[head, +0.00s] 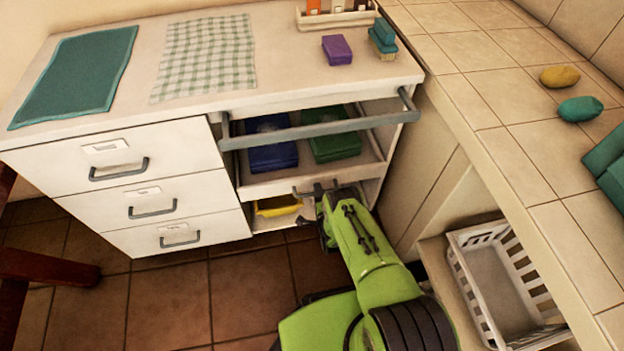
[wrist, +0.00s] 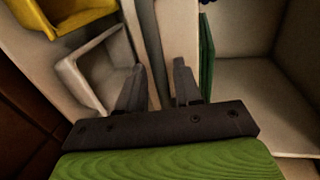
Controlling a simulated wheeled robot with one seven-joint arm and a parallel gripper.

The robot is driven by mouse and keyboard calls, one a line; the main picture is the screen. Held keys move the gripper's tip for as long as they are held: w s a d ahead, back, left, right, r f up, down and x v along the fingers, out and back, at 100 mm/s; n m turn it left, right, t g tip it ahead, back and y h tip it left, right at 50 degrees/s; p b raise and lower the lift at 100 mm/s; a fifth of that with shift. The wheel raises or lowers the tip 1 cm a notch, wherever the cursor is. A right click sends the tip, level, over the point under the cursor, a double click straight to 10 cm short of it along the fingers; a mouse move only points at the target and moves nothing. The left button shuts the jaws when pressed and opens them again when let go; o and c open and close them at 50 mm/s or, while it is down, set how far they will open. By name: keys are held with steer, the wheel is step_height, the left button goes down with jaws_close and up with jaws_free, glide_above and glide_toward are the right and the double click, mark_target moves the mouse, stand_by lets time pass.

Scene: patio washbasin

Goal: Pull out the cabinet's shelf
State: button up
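The white cabinet (head: 130,160) has an open bay at its right. Inside it the shelf (head: 265,189) carries a blue box (head: 272,155) and a green box (head: 335,146). A grey handle (head: 304,192) is on the shelf's front edge. My gripper (head: 322,192) is at this handle, partly hidden by my arm. In the wrist view, my gripper (wrist: 159,72) has its fingers apart, with the dark handle bar (wrist: 148,40) running between them. The bar lies close to the left finger, and a gap shows at the right finger.
A grey rail (head: 320,130) crosses the bay above the shelf. A yellow container (head: 278,206) sits below, with a pale bin (wrist: 95,70) beside it in the wrist view. A white basket (head: 497,280) stands at the right under the tiled counter (head: 500,90).

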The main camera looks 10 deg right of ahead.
steer(key=shift+w, duration=0.3)
jaws_close()
